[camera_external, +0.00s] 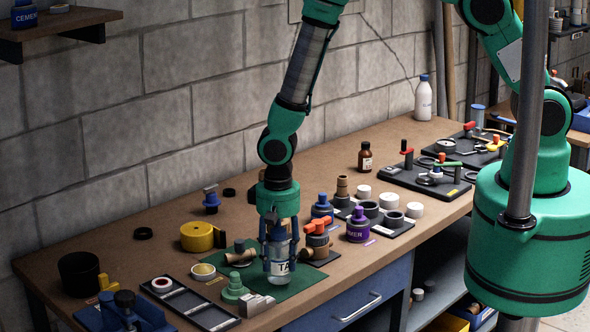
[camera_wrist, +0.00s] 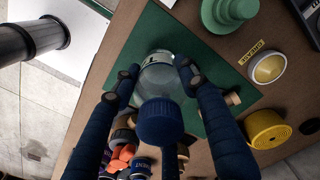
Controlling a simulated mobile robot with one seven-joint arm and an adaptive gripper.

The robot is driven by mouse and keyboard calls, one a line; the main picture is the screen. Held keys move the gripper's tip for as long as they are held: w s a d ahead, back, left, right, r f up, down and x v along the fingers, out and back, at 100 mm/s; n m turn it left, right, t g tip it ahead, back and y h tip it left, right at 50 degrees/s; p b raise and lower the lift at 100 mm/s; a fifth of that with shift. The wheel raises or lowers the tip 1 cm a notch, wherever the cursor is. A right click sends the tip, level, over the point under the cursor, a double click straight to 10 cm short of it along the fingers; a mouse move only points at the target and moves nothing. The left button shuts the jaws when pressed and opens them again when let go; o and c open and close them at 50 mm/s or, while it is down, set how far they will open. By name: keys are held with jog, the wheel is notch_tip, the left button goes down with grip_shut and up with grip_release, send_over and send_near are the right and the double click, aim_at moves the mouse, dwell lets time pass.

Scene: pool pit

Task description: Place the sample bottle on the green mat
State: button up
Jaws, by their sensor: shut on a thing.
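The sample bottle (camera_external: 280,266) is clear with a white label and a blue cap. My gripper (camera_external: 279,240) points down and is shut on it, with fingers on both sides. The bottle is upright over the green mat (camera_external: 303,278); whether its base touches the mat cannot be told. In the wrist view, the bottle (camera_wrist: 160,76) with its blue cap sits between my dark fingers (camera_wrist: 155,82), and the mat (camera_wrist: 135,52) lies beneath and around it. The gripper hides part of the bottle's upper end.
A green stepped piece (camera_external: 234,287) stands at the mat's left. A brass fitting (camera_external: 240,254) and a red-handled valve (camera_external: 318,238) stand close behind and right. A yellow tape roll (camera_external: 197,237) and a black tray (camera_external: 190,303) lie left. Bare mat shows right of the bottle.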

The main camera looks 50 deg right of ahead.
aim_at(279, 230)
jog(key=shift+f, duration=0.25)
jog(key=shift+f, duration=0.1)
jog(key=o, duration=1.2)
jog(key=shift+r+b, duration=0.5)
jog(key=shift+r, duration=5.6)
jog(key=shift+d+r, duration=0.1)
